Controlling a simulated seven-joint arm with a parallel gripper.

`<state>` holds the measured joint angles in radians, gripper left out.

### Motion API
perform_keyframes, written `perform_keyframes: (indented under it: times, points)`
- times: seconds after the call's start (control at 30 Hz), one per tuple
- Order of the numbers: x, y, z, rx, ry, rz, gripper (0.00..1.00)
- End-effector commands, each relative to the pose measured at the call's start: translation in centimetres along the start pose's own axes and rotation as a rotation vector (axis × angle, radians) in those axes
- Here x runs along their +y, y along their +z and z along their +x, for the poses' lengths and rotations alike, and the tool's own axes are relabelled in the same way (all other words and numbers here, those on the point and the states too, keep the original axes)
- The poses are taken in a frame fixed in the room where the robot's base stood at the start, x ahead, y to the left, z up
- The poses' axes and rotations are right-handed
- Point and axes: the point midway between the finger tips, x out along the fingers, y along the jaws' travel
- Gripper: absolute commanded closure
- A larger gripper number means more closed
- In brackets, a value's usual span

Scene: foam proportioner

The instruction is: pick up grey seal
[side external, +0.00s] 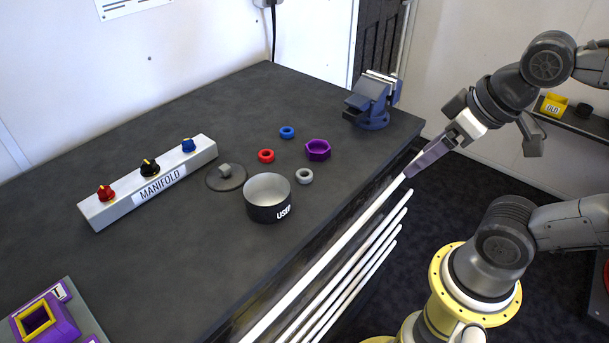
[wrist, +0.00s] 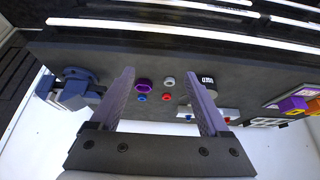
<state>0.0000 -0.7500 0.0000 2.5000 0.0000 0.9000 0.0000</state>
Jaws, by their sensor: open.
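The grey seal (side external: 304,176) is a small ring lying flat on the dark bench, just right of the black cup labelled USED (side external: 268,198). In the wrist view the grey seal (wrist: 169,81) shows between the finger lines, beside a purple hex nut (wrist: 145,85). My gripper (side external: 408,174) is up at the bench's front edge, to the right of the seal and apart from it. Its two purple fingers are spread and empty in the wrist view (wrist: 165,88).
A red ring (side external: 266,156), a blue ring (side external: 287,132) and the purple nut (side external: 318,150) lie near the seal. A blue vise (side external: 371,101) stands at the right corner. A lid (side external: 226,177) and the manifold (side external: 150,182) are left. Pale rails (side external: 345,270) run along the bench front.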

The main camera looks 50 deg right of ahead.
Motion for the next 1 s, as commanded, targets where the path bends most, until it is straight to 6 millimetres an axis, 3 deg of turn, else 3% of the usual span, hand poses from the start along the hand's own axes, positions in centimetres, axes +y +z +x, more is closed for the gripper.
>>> perform_keyframes:
  times: [0.17,0.27,0.37,0.53,0.67,0.83,1.0]
  points:
    - [0.0,0.0,0.0,-0.002,0.000,0.032,0.20]
    - [0.0,0.3,-0.1,-0.018,0.001,0.137,0.20]
    - [0.0,-1.0,-1.4,-0.011,0.002,0.311,0.20]
    - [-0.2,-5.6,-3.0,-0.070,0.019,0.662,0.20]
    - [-0.7,-10.3,-2.8,-0.147,0.063,0.930,0.20]
    - [-1.6,-15.9,-0.2,-0.244,0.151,1.189,0.20]
    - [-2.8,-19.9,4.2,-0.326,0.241,1.307,0.20]
